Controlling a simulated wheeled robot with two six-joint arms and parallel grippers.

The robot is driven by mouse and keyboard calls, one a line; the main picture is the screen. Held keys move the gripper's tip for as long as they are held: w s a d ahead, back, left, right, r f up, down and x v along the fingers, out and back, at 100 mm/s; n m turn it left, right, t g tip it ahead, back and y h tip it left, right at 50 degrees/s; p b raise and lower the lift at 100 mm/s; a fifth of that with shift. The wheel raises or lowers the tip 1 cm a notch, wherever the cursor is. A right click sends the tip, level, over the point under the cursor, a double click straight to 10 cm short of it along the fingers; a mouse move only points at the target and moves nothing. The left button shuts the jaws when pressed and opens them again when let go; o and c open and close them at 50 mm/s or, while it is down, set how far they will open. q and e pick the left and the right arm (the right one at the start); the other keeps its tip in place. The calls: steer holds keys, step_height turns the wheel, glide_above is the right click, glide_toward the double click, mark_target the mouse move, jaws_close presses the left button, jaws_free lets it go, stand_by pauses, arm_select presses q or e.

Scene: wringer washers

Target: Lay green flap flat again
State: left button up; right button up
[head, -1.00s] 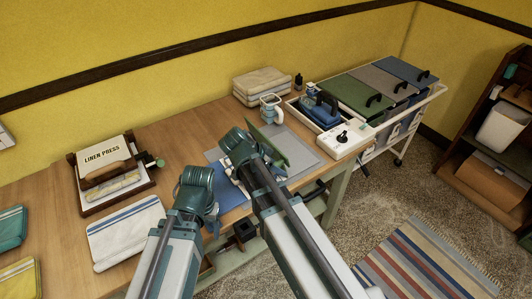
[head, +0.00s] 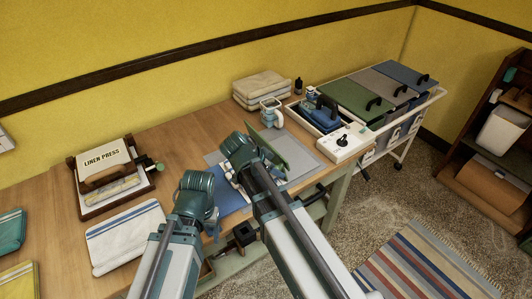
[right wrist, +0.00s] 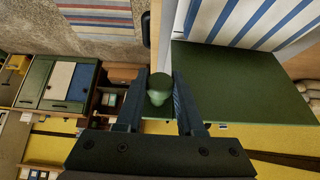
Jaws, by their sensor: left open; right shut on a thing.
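The green flap (head: 275,148) stands up steeply tilted above the grey and blue board (head: 302,159) on the table, partly hidden behind my right arm. In the right wrist view it is a broad green panel (right wrist: 245,88) on the right. My right gripper (right wrist: 158,98) is shut on the flap's rounded green knob (right wrist: 159,86), which sits between its two fingers. In the head view that gripper is mostly hidden by its own arm. My left gripper (head: 214,222) is open, low and left of the board, with its fingers partly hidden.
A mug (head: 271,112) and folded towels (head: 262,87) stand behind the board. A white control box (head: 339,143) and a tray (head: 318,117) are to its right. The linen press (head: 110,172) and a striped towel (head: 125,238) are at left. Bare table lies between.

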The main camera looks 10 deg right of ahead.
steer(key=shift+w+d+r+y+p, duration=0.2)
steer(key=shift+d+r+y+p, duration=0.15)
steer(key=shift+d+p, duration=0.25)
steer(key=d+y+p, duration=0.1)
steer(key=w+d+g+p, duration=0.1)
steer(key=d, duration=0.1)
steer(key=w+d+r+y+p, duration=0.1)
steer(key=d+p, duration=0.1)
steer(key=shift+d+y, duration=0.1)
steer(key=shift+y, duration=0.25)
steer(key=shift+w+d+f+g+y, duration=0.1)
steer(key=shift+w+d+g+y, duration=0.15)
steer(key=shift+d, duration=0.3)
steer(key=shift+w+d+g+y, duration=0.15)
steer(key=shift+d+y, duration=0.2)
steer(key=shift+d, duration=0.2)
steer(key=shift+w+d+f+g+y, duration=0.2)
steer(key=shift+d+y, duration=0.2)
steer(key=shift+d, duration=0.3)
steer(key=shift+w+d+f+g+y, duration=0.15)
steer(key=shift+w+d+y, duration=0.2)
steer(key=shift+d, duration=0.35)
steer(key=shift+w+d+f+g+y, duration=0.1)
steer(key=shift+d+f+y, duration=0.1)
steer(key=shift+d+y, duration=0.4)
steer(key=shift+d, duration=0.1)
